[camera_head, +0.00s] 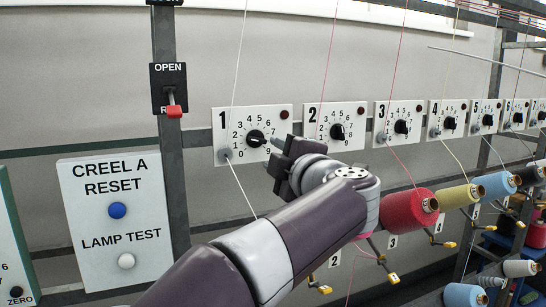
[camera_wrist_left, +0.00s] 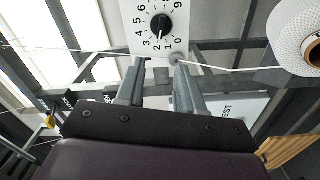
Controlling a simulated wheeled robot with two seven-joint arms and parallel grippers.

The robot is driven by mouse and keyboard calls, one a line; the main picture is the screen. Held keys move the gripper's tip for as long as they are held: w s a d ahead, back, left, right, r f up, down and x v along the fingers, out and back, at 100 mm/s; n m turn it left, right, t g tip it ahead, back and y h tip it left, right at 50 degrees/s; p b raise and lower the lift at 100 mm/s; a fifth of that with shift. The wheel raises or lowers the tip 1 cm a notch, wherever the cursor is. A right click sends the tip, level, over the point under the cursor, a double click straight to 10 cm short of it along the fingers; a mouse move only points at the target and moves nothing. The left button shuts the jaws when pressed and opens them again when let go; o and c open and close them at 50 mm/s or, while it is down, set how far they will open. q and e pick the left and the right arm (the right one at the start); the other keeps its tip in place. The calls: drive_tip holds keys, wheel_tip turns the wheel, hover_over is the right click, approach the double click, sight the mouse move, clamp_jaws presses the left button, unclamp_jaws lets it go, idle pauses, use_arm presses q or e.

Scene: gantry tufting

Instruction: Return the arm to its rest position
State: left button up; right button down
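My left arm reaches up from the bottom of the head view. Its dark gripper (camera_head: 278,152) is just right of and below the black knob of dial 1 (camera_head: 256,138), in front of the panel row. In the left wrist view the two grey fingers of my left gripper (camera_wrist_left: 158,82) stand apart with nothing between them. A dial panel (camera_wrist_left: 161,25) with a black knob shows beyond their tips; I cannot tell whether anything touches it. My right gripper is not in view.
Numbered dial panels (camera_head: 337,127) run along the rail to the right. Red (camera_head: 405,210), yellow (camera_head: 455,197) and blue (camera_head: 492,184) yarn cones sit below. Threads hang past the dials. A red-handled lever (camera_head: 174,110) and the creel reset panel (camera_head: 115,215) are left.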

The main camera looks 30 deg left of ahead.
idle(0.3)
use_arm(q)
drive_tip(key=w+d+f+m+t+h, duration=0.3)
drive_tip(key=w+d+m+t+h, duration=0.4)
drive_tip(key=d+m, duration=0.25)
drive_tip(key=d+f+m+g+h, duration=0.1)
drive_tip(key=d+f+m+h, duration=0.15)
drive_tip(key=f, duration=0.25)
drive_tip(key=s+d+f+m+g+h, duration=0.1)
drive_tip(key=d+f+m+g+h, duration=0.1)
drive_tip(key=f+m+h, duration=0.3)
drive_tip(key=d+f+m+g+h, duration=0.1)
drive_tip(key=d+f+m, duration=0.1)
drive_tip(key=f, duration=0.4)
drive_tip(key=s+a+f+m+g, duration=0.1)
drive_tip(key=s+f+m+g, duration=0.2)
drive_tip(key=s+f+g, duration=0.5)
drive_tip(key=s+a+f+m+g, duration=0.15)
drive_tip(key=s+f, duration=0.45)
drive_tip(key=f, duration=0.6)
drive_tip(key=s+a+f+m+g+y, duration=0.1)
drive_tip(key=s+a+f+g, duration=0.3)
drive_tip(key=s+f, duration=0.3)
drive_tip(key=s+a, duration=0.1)
drive_tip(key=s, duration=0.2)
drive_tip(key=shift+s+a+m+y, duration=0.3)
drive_tip(key=shift+a+m+y, duration=0.05)
